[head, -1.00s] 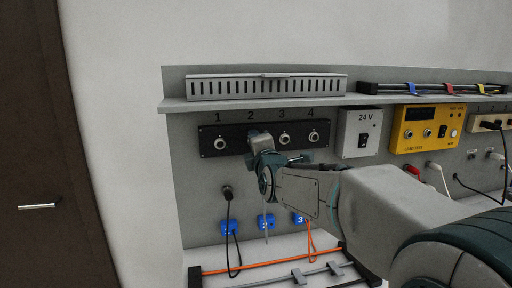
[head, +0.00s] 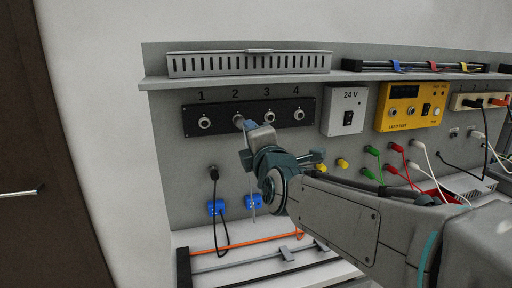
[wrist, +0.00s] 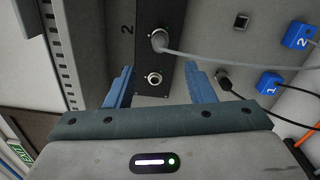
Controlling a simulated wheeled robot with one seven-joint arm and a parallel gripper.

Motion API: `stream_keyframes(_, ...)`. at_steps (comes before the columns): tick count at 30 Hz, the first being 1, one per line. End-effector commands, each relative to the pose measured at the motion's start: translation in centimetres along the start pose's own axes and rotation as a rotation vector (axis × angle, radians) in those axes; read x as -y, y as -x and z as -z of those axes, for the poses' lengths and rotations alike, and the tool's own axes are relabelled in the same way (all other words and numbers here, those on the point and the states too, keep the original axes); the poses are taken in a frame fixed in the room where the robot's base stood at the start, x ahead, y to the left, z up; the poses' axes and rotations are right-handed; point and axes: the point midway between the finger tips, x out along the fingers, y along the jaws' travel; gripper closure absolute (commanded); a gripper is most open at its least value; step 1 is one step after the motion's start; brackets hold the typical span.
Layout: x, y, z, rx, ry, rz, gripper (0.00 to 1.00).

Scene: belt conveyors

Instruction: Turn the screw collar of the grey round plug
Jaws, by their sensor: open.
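The grey round plug (wrist: 160,40) sits in socket 2 of the black numbered panel (wrist: 146,20). Its grey cable leads off to the right in the wrist view. In the head view the plug (head: 239,120) shows just past the end of my arm. My gripper (wrist: 160,74) is open and empty, with its two blue fingers apart. In the wrist view the plug lies beyond the fingertips, and the bare socket 1 (wrist: 153,78) shows between the fingers. In the head view my gripper (head: 250,127) is in front of the panel, close below the plug.
A black plug (head: 213,173) with a black cable sits lower left on the board. Blue tags (head: 216,207) hang below. A slotted grey duct (head: 250,64) runs above the panel. The 24 V box (head: 345,110) and yellow tester (head: 408,107) stand to the right.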

Motion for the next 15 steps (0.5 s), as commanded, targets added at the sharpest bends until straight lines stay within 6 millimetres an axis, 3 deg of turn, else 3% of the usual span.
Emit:
stream_keyframes(6, 0.0, 2.2, -0.1, 0.001, 0.000, 0.000, 0.51)
stream_keyframes(15, 0.0, 2.7, 0.0, -0.001, 0.000, 0.001, 0.51)
